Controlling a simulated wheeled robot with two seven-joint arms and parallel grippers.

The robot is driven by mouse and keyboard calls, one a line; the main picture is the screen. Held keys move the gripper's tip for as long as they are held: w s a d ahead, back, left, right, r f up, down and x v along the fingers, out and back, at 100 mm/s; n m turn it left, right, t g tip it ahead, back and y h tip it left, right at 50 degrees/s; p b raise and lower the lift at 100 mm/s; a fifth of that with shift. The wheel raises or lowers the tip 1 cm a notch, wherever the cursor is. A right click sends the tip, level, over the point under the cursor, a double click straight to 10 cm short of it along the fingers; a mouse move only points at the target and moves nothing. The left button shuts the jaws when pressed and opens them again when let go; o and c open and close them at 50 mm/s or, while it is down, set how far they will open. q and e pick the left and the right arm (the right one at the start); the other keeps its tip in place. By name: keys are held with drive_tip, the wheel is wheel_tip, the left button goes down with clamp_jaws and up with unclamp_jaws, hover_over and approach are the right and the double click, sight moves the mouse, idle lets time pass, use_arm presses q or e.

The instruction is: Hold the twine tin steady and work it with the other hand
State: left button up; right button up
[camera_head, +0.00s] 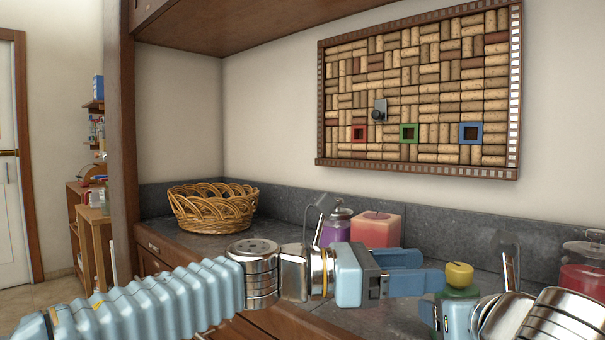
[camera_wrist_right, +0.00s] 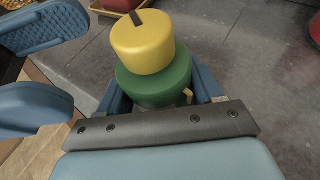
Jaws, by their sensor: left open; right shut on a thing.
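The twine tin has a green body (camera_head: 459,292) and a round yellow top (camera_head: 459,274). In the right wrist view the yellow top (camera_wrist_right: 143,43) bears a dark bar, and a small yellow tab sticks out of the green body (camera_wrist_right: 158,84). My right gripper (camera_head: 455,312) is shut on the tin's lower part, which its fingers and palm mostly hide. My left gripper (camera_head: 428,270) is open and empty just left of the tin, fingers pointing at it. Its two fingers also show at the left of the wrist view (camera_wrist_right: 85,66), apart from the yellow top.
A grey counter (camera_head: 340,310) runs along the wall. A wicker basket (camera_head: 212,208) stands at the back left. A purple jar (camera_head: 337,229) and a pink block (camera_head: 376,230) stand behind my left gripper; a red jar (camera_head: 582,279) is at right. A cork board (camera_head: 420,90) hangs above.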

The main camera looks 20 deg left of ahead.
use_arm(q)
drive_tip(key=w+v, duration=0.1)
drive_tip(key=v, duration=0.4)
drive_tip(key=w+a+r+n+t+y, duration=0.3)
drive_tip(key=w+a+r+n+t, duration=0.2)
drive_tip(key=a+n, duration=0.3)
drive_tip(key=w+a+r+n+t+y, duration=0.3)
drive_tip(key=w+a+r+n+t, duration=0.2)
drive_tip(key=w+a+n+t, duration=0.2)
drive_tip(key=shift+w+a+r+n+t, duration=0.2)
drive_tip(key=shift+a+r+n+t, duration=0.25)
drive_tip(key=shift+a+n, duration=0.35)
drive_tip(key=shift+d, duration=0.15)
drive_tip(key=m+g+h, duration=0.7)
drive_tip(key=m+g, duration=0.9)
drive_tip(key=m, duration=0.3)
approach(459, 266)
drive_tip(key=x, duration=1)
drive_tip(key=shift+c, duration=0.2)
